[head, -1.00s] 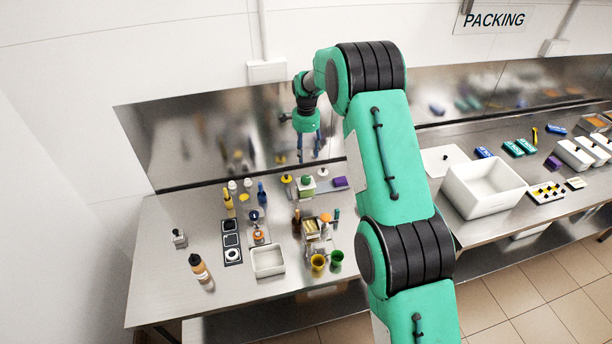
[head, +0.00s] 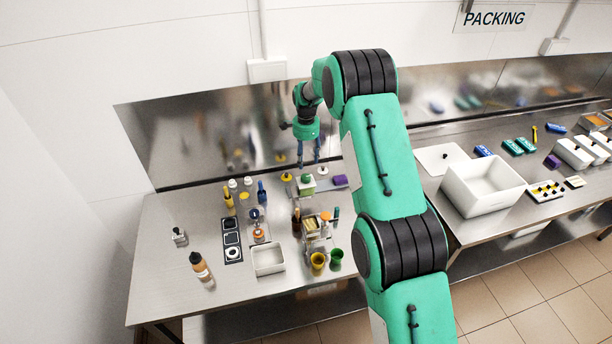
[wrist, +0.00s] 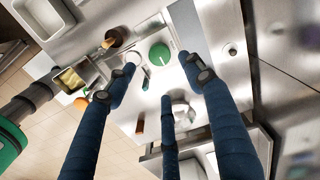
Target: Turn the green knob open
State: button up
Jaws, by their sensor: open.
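The green knob (wrist: 159,53) is round with a pale mark on its face. It sits on a light plate in the wrist view, between and just beyond my fingertips. In the head view the green knob (head: 307,179) is small, on a whitish block near the back of the left table. My gripper (head: 309,164) points down just above it in the head view. In the wrist view my gripper (wrist: 162,72) has its dark blue fingers spread, with nothing between them. The fingers appear apart from the knob; exact height is hard to tell.
A yellow knob (head: 287,178) and a purple block (head: 340,180) flank the green knob. Bottles, a yellow cup (head: 318,261), a green cup (head: 336,259) and a white tray (head: 268,272) stand in front. The steel backsplash (head: 215,140) is close behind.

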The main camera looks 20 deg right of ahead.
aim_at(306, 177)
notch_tip(306, 177, down, 10)
jog(key=shift+f+p, duration=0.1)
jog(key=shift+p, duration=0.4)
jog(key=shift+c, duration=0.3)
jog(key=c, duration=1.1)
